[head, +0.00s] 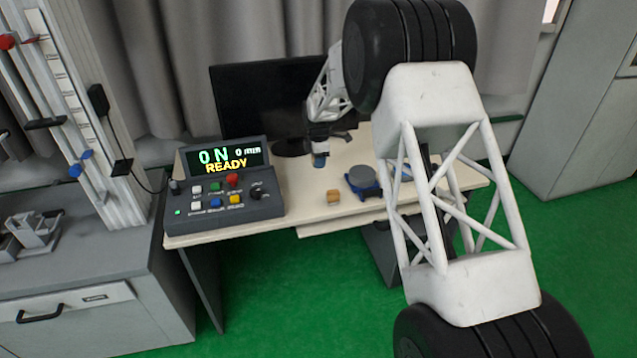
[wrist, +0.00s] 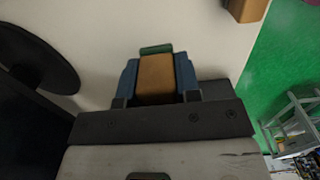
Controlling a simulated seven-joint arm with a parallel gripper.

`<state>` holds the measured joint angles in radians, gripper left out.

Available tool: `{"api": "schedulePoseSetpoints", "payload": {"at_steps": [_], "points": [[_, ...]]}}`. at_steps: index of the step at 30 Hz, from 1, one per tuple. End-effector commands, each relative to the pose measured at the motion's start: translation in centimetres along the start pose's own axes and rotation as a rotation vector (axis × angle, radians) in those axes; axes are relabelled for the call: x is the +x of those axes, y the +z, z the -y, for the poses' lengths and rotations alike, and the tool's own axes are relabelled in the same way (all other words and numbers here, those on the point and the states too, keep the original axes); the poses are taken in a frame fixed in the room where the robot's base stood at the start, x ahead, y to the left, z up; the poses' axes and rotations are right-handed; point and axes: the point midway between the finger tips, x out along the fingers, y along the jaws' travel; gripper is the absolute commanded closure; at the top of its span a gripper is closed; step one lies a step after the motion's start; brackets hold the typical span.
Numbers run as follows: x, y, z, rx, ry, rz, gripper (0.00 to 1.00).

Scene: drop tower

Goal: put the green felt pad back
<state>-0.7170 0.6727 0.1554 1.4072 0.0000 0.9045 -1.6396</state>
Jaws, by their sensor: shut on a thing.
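My gripper (head: 319,159) is over the back part of the table, just in front of the monitor. In the wrist view its blue fingers (wrist: 158,82) are shut on a tan-brown block (wrist: 157,77). A small green piece (wrist: 156,48), possibly the green felt pad, shows at the block's far end. I cannot tell whether it is fixed to the block, held with it or lies beyond it. In the head view the held block is too small to make out.
A small wooden block (head: 333,196) lies near the table's front edge. A blue holder with a grey round top (head: 362,180) is to its right. The control box (head: 222,190) reads READY at the left. The monitor (head: 262,100) stands behind. Bare table (head: 295,190) lies between.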

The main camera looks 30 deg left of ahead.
Motion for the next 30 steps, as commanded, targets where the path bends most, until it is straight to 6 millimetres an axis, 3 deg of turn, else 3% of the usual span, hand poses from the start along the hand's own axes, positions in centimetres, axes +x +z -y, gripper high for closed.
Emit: {"api": "schedulePoseSetpoints", "payload": {"at_steps": [12, 24, 30], "points": [[5.0, 0.0, 0.0, 0.0, -0.002, 0.0, 0.95], [5.4, 0.0, 0.0, 0.0, -0.001, 0.0, 0.95], [6.9, 0.0, 0.1, 0.0, -0.003, 0.0, 0.95]]}}
